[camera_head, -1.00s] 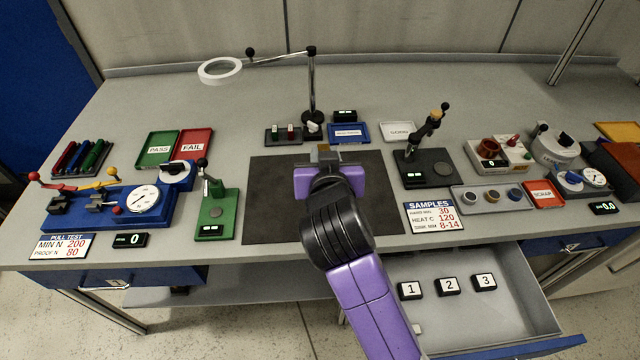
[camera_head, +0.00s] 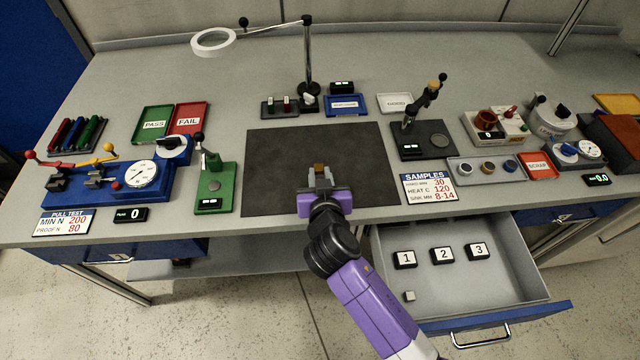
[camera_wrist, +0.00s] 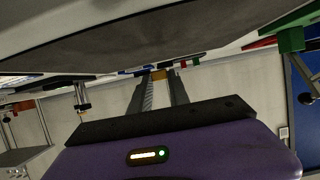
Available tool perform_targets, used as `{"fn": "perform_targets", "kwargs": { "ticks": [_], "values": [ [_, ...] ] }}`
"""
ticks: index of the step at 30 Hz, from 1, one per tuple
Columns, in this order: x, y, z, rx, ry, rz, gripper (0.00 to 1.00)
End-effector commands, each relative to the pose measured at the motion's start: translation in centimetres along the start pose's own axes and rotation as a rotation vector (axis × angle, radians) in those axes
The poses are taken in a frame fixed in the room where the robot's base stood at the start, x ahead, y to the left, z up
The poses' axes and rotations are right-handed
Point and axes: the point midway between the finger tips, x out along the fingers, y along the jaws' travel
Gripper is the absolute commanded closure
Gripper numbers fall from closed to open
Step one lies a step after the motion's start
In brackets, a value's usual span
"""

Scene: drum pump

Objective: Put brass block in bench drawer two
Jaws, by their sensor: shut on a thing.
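My gripper (camera_head: 319,178) is shut on the brass block (camera_head: 319,169), a small gold-brown piece between its fingertips. It is above the front part of the dark mat, left of the open drawer. In the wrist view the brass block (camera_wrist: 159,75) shows between the far ends of the two fingers. The open drawer (camera_head: 520,292) is at the lower right of the bench, with a blue front. Inside are labels 1 (camera_head: 405,259), 2 (camera_head: 442,255) and 3 (camera_head: 478,251), and a small light grey block (camera_head: 409,296) near its left side.
The dark mat (camera_head: 270,160) is bare around my gripper. The green press (camera_head: 214,185) stands to its left, and a black-based lever stand (camera_head: 425,140) to its right. A samples card (camera_head: 430,188) lies at the bench edge behind the drawer. The drawer's front half is mostly clear.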

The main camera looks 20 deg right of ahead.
Motion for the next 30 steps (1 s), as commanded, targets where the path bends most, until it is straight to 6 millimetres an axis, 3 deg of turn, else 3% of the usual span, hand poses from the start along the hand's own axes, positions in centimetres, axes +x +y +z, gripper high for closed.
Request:
{"fn": "perform_targets", "kwargs": {
  "ticks": [10, 23, 24, 27, 30],
  "values": [
    [1.4, 0.0, 3.5, -0.002, 0.0, -0.001, 1.0],
    [1.7, 0.0, 4.0, 0.0, 0.001, -0.001, 1.0],
    [1.6, 0.0, 4.0, 0.0, 0.0, -0.001, 0.74],
    [1.6, 0.0, 3.9, -0.001, 0.0, 0.0, 0.56],
    [1.6, 0.0, 3.9, -0.001, 0.0, 0.0, 0.56]
  ]
}}
